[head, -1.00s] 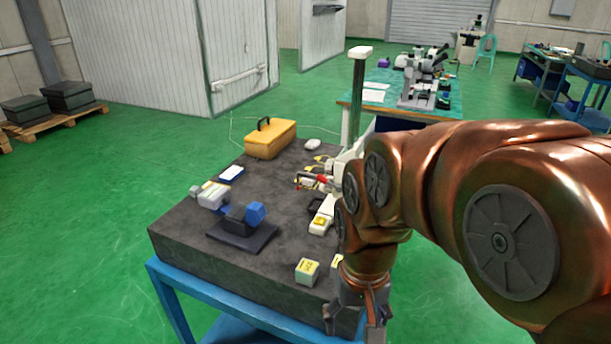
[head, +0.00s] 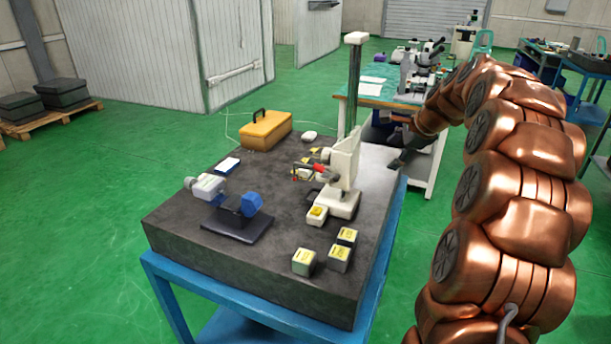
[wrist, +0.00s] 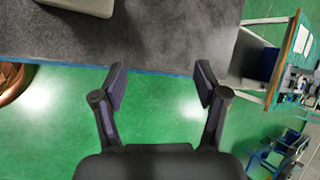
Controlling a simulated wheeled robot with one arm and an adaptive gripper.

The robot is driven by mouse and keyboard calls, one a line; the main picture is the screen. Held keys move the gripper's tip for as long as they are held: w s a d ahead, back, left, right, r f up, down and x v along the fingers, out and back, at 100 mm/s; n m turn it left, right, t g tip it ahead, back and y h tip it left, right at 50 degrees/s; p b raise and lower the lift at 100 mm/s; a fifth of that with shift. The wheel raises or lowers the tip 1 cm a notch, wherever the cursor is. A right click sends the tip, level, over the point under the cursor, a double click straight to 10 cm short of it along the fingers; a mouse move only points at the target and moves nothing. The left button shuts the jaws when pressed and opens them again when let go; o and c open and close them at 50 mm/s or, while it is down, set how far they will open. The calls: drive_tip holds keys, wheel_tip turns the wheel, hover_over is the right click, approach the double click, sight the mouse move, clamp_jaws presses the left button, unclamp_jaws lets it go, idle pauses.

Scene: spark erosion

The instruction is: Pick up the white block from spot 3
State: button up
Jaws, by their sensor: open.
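Several small white blocks with yellow labelled tops are on the dark stone plate (head: 180,235). One white block (head: 303,262) is nearest the front, one (head: 339,258) is to its right, and one (head: 346,237) is just behind that. Another pale block (head: 316,216) is beside the foot of the white stand. The spot numbers are too small to read. My gripper (head: 396,165) is to the right of the plate, apart from the blocks. In the wrist view my gripper (wrist: 162,85) is open and empty, over green floor just off the plate's edge.
The white measuring stand (head: 342,175) with its tall column stands at the plate's right side. A blue vise-like device (head: 240,215), a yellow case (head: 265,130) and small white items are farther left. A bench with microscopes (head: 375,90) stands behind.

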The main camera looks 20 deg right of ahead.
drive_tip(key=w+a+f+m+t+y+b, duration=0.1)
drive_tip(key=w+a+f+m+y+b, duration=0.2)
drive_tip(key=w, duration=0.5)
drive_tip(key=m+t+y+b, duration=0.1)
drive_tip(key=y+b, duration=0.1)
drive_tip(key=y, duration=0.3)
approach(305, 171)
drive_tip(key=w, duration=0.3)
drive_tip(key=shift+w+a+f, duration=0.1)
drive_tip(key=shift+a+f, duration=0.15)
drive_tip(key=shift+a, duration=0.05)
drive_tip(key=shift+w+a+f+y, duration=0.15)
drive_tip(key=shift+w+a+f, duration=0.1)
drive_tip(key=shift+w+a, duration=0.25)
drive_tip(key=shift+w+a+f+y, duration=0.15)
drive_tip(key=shift+w+a+f, duration=0.15)
drive_tip(key=shift+a, duration=0.25)
drive_tip(key=shift+d+f+x, duration=0.15)
drive_tip(key=shift+x, duration=0.75)
drive_tip(key=shift+d+f+x, duration=0.1)
drive_tip(key=shift+f+x, duration=0.05)
drive_tip(key=shift+x, duration=0.7)
drive_tip(key=shift+d+f+x, duration=0.15)
drive_tip(key=shift+x, duration=0.75)
drive_tip(key=shift+w, duration=0.15)
clamp_jaws()
drive_tip(key=shift+r, duration=0.1)
